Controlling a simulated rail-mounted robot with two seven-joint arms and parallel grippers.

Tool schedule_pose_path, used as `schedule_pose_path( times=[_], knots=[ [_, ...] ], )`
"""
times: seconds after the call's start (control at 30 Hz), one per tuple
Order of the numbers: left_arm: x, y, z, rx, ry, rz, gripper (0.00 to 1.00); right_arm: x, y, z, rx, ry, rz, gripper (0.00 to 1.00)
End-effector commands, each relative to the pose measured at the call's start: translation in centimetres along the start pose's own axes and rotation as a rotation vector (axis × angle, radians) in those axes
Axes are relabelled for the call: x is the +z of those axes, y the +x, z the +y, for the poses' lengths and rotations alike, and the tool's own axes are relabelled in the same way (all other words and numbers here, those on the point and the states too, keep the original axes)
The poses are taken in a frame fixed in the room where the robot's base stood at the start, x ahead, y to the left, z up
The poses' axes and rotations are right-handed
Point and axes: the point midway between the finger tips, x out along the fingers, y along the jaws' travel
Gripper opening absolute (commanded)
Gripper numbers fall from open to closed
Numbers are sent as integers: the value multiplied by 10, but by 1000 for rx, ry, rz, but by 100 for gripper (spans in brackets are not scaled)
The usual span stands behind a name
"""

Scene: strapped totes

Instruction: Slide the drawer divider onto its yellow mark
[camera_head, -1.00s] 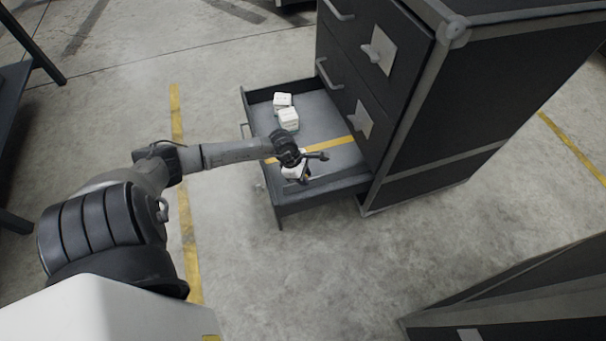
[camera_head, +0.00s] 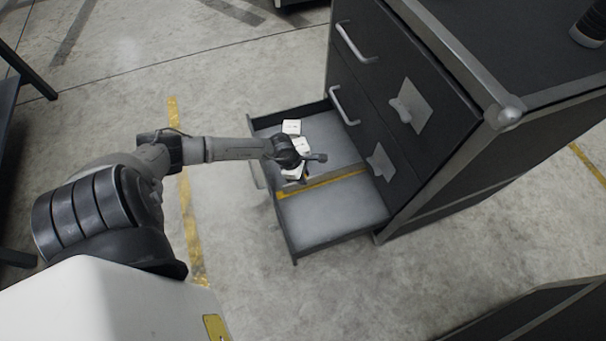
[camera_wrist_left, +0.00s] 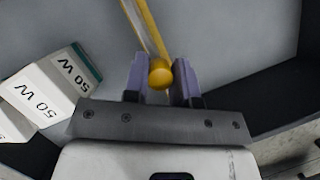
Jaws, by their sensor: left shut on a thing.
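The open drawer (camera_head: 330,215) holds the thin divider, which runs across it and looks almost edge-on from above. The yellow mark (camera_head: 335,181) is a stripe across the drawer floor; the divider lies along it, though the exact overlap is hard to tell. In the left wrist view the thin pale divider (camera_wrist_left: 136,18) runs right beside the yellow stripe (camera_wrist_left: 149,28). My left gripper (camera_head: 300,172) is inside the drawer near its front. It is shut on the divider's round yellow knob (camera_wrist_left: 160,73), between its two fingers. My right gripper is not in view.
White boxes (camera_head: 291,127) stand in the far part of the drawer; one marked 50 W (camera_wrist_left: 50,88) is close left of the gripper in the wrist view. The dark cabinet (camera_head: 460,130) rises behind the drawer. The drawer's near part is empty.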

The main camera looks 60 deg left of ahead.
Motion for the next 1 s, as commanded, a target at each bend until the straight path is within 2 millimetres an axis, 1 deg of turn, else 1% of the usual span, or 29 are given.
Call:
schedule_pose_path(
  times=[0.03,0.47,0.5,0.7,0.73,1.0],
  knots=[
    [1,-2,2,3,3,-1,0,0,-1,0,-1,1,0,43],
    [2,-2,2,2,3,-3,0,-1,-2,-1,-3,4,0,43],
    [2,-2,2,2,3,-3,29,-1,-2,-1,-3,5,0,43],
    [1,-2,2,2,2,-2,48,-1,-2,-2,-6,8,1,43],
    [1,-2,2,2,2,-2,51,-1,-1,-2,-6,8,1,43],
    [1,-4,2,2,2,-1,51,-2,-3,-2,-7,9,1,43]
  ],
)
